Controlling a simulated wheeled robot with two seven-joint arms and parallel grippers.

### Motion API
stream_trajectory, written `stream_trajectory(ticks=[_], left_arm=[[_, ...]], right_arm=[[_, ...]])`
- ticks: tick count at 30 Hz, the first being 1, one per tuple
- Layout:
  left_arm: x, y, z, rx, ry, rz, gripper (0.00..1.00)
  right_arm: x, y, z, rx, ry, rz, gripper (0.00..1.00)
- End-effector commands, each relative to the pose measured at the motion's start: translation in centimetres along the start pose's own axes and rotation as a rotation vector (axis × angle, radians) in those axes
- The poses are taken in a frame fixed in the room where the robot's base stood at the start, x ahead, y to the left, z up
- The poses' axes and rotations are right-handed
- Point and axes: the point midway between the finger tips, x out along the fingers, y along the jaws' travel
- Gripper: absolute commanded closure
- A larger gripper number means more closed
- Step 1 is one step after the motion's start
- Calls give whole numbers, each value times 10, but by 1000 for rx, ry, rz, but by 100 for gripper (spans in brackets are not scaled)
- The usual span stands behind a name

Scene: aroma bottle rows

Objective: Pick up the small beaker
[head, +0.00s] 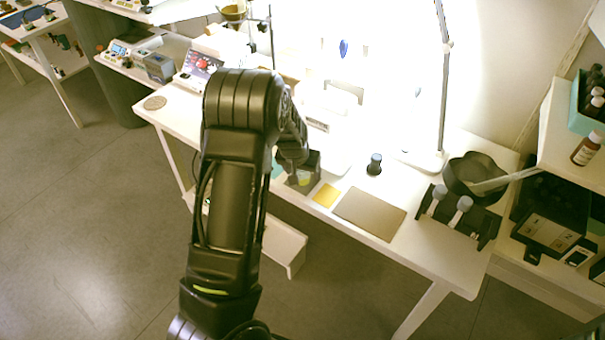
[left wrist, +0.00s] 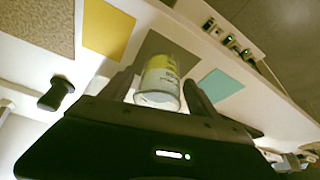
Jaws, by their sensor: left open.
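The small beaker (left wrist: 158,82) is a clear cup with yellow and pale markings, seen in the left wrist view on a dark grey square mat. My left gripper (left wrist: 160,85) is open, with one finger on each side of the beaker and its palm near the bottom of the picture. The fingers do not look closed on the beaker. In the head view my left arm reaches over the table's front edge, and a yellowish bit of the beaker (head: 304,178) shows by the gripper (head: 303,168). My right gripper is not in view.
A yellow square (head: 326,195) and a grey-brown mat (head: 369,214) lie to the right. A dark-based bottle (head: 375,164) stands behind them. A vial rack (head: 458,214), a dark bowl (head: 474,176) and a lamp stand (head: 424,158) are farther right. A teal square (left wrist: 219,85) lies beside the beaker.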

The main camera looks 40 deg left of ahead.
Motion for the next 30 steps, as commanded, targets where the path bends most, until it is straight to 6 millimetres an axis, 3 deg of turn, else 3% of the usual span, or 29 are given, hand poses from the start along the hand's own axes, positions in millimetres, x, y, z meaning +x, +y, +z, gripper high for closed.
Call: stream_trajectory(ticks=[13, 30], left_arm=[[0, 0, 0, 0, 0, 0, 30], [0, 0, 0, 0, 0, 0, 77]], right_arm=[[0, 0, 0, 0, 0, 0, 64], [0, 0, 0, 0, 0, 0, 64]])
